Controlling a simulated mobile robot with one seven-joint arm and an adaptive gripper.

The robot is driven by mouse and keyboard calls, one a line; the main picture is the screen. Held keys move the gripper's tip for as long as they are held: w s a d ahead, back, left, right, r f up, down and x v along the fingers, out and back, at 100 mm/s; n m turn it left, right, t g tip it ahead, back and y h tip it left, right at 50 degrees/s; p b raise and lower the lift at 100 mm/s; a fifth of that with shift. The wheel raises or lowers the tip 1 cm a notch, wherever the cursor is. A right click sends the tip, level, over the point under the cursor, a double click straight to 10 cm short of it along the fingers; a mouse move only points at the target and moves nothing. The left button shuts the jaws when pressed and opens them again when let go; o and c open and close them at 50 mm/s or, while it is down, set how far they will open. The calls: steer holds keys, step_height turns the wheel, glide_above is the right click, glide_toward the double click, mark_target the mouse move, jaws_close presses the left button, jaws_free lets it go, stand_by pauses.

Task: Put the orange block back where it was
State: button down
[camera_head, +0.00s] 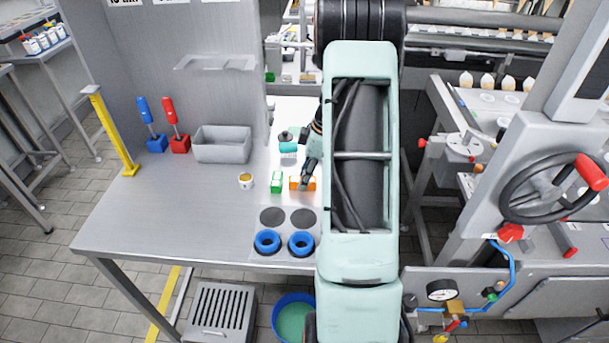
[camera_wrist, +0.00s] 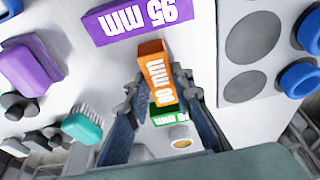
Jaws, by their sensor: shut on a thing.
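The orange block (camera_wrist: 153,68), marked with a number in mm, stands between the fingers of my gripper (camera_wrist: 155,88) in the wrist view. The fingers are shut on its sides. In the head view the orange block (camera_head: 309,184) shows in part beside my gripper (camera_head: 308,172), low over the steel table; I cannot tell whether it touches the surface. A green block (camera_head: 277,182) is just left of it, and also shows below it in the wrist view (camera_wrist: 168,114). A purple block (camera_wrist: 138,18) marked 95 mm lies on the other side.
Two blue rings (camera_head: 267,242) and two dark discs (camera_head: 272,216) are in front on a pale plate. A small yellow and white cup (camera_head: 246,181) stands left of the green block. A grey bin (camera_head: 221,144) is behind. My arm hides the table's right part.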

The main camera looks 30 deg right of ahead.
steer(key=shift+f, duration=0.1)
steer(key=c, duration=1.7)
jaws_free()
steer(key=b+v, duration=0.1)
steer(key=v, duration=1.1)
steer(key=shift+r, duration=0.2)
